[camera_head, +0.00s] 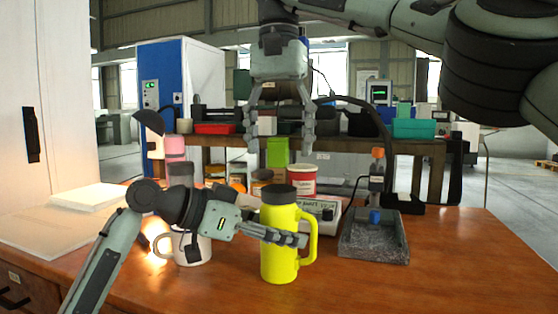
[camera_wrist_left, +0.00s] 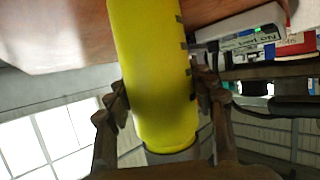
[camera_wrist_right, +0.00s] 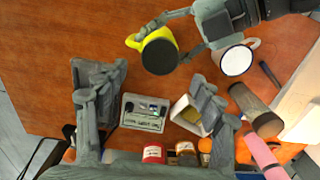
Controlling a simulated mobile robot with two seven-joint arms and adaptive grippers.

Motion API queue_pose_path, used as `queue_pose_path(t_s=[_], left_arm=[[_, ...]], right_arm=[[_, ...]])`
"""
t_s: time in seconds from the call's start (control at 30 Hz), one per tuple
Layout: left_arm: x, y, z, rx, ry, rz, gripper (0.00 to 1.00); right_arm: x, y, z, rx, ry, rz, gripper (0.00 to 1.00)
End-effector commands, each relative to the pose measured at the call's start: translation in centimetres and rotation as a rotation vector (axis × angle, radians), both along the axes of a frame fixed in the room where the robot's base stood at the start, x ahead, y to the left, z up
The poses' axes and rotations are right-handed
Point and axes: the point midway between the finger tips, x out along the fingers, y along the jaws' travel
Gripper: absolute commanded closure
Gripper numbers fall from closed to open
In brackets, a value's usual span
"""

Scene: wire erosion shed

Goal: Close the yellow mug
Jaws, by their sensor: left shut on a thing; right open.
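The yellow mug (camera_head: 280,243) stands upright near the front of the wooden table, its handle to the right. A dark grey lid (camera_head: 279,193) sits on its top; it shows as a dark disc in the right wrist view (camera_wrist_right: 160,56). I cannot tell how tightly it is seated. My left gripper (camera_head: 300,240) is shut around the mug's body from the left; in the left wrist view its fingers flank the yellow wall (camera_wrist_left: 155,75). My right gripper (camera_head: 280,148) is open and empty, pointing down above and behind the mug.
A white mug (camera_head: 193,246) stands left of the yellow mug. A grey tray (camera_head: 374,250) and a labelled white box (camera_head: 320,207) stand to its right. A red-and-white can (camera_head: 301,180) and a green box (camera_head: 278,153) stand behind. The table's right front is clear.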

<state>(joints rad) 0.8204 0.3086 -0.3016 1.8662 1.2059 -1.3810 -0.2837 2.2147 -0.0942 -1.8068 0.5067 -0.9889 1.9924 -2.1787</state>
Motion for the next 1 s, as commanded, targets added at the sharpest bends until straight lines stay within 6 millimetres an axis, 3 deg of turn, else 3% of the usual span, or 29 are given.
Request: queue_pose_path(t_s=[0.5,0.9,1.0], left_arm=[[0.0,0.0,0.0,0.001,0.001,-0.001,1.0],[0.0,0.0,0.0,0.0,0.0,0.0,1.0],[0.0,0.0,0.0,0.0,0.0,0.0,1.0]], right_arm=[[0.0,-0.1,-6.5,0.001,-0.003,-0.001,0.32],[0.0,0.0,-7.1,0.003,-0.003,-0.002,0.32],[0.0,0.0,-7.1,0.003,-0.003,-0.002,0.44]])
